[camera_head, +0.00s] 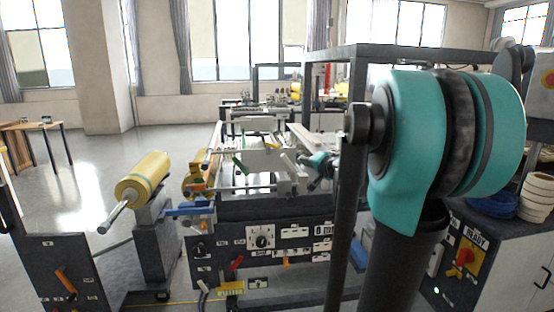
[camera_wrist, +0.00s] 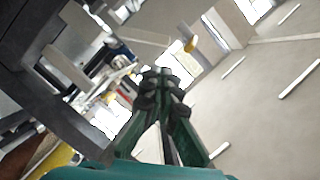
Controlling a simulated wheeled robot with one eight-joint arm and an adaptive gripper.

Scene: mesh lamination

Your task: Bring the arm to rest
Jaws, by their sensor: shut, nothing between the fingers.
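My gripper (camera_wrist: 163,76) shows in the wrist view with its dark green fingers drawn together at the tips and nothing between them. In the head view my gripper (camera_head: 309,172) is small, partly behind a dark upright post, in front of the lamination machine (camera_head: 262,207). Large teal and dark links of my own arm fill the right foreground of the head view. I cannot tell whether the gripper touches the machine frame; the wrist view shows open space beyond the fingertips.
A yellow roll (camera_head: 142,178) sits on a shaft on a grey stand left of the machine. A dark frame (camera_head: 358,90) rises beside my arm. A cabinet with a READY panel (camera_head: 468,252) stands at right.

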